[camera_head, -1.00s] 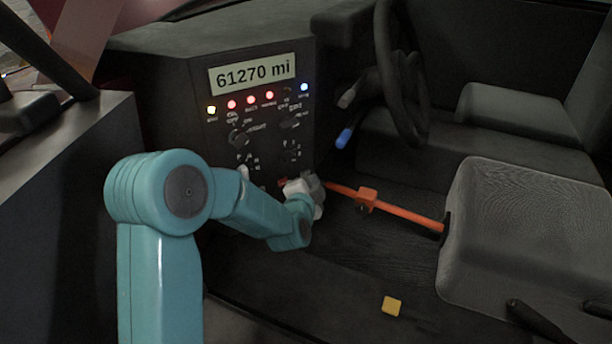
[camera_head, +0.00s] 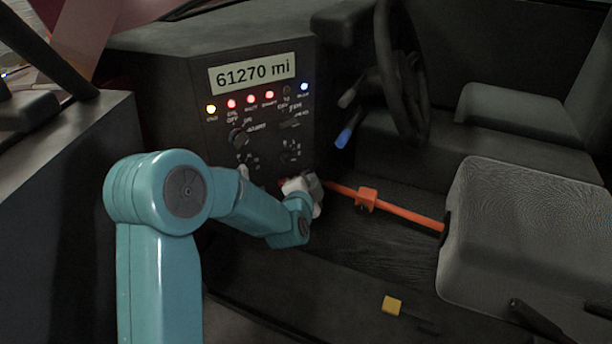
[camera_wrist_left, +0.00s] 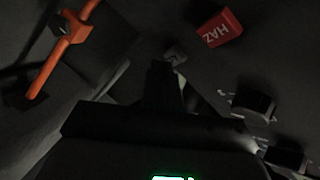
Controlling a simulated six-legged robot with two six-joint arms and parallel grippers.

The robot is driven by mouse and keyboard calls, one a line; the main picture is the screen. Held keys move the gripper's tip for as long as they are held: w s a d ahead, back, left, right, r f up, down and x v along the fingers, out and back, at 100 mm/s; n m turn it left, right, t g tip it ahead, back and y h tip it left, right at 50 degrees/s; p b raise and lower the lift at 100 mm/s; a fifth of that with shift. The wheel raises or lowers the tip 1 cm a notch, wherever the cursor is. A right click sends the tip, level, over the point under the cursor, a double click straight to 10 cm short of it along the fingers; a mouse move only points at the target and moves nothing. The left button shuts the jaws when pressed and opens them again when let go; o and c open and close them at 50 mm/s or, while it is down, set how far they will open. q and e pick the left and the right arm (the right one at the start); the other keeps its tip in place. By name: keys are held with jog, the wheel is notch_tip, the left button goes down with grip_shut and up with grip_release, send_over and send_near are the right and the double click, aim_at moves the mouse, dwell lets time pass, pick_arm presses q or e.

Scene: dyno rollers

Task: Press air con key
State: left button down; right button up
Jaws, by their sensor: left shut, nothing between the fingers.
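The dashboard panel (camera_head: 222,140) carries an odometer display, a row of lit lamps and several knobs and small labels. My left gripper (camera_head: 298,186) is shut and empty, low at the panel's front; the arm hides part of the panel's lower edge. In the left wrist view the dark gripper (camera_wrist_left: 168,68) points at a small grey key (camera_wrist_left: 174,54), whose label I cannot read. It is close to that key; I cannot tell whether they touch. My right gripper is not in view.
An orange bar with a clamp (camera_head: 367,199) runs from near the gripper to the seat (camera_head: 520,230). A steering wheel (camera_head: 400,80) and a blue-tipped stalk (camera_head: 344,138) stand right of the panel. A yellow block (camera_head: 391,305) is low on the floor. Dark knobs (camera_wrist_left: 252,103) show in the left wrist view.

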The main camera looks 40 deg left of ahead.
pick_arm(q)
jog(key=shift+a, duration=0.15)
jog(key=shift+w, duration=0.1)
dwell(0.3)
jog(key=shift+s+d, duration=0.2)
jog(key=shift+d, duration=0.2)
jog(key=s+d, duration=0.2)
jog(key=d, duration=0.3)
jog(key=shift+d, duration=0.3)
jog(key=shift+s, duration=0.1)
dwell(0.5)
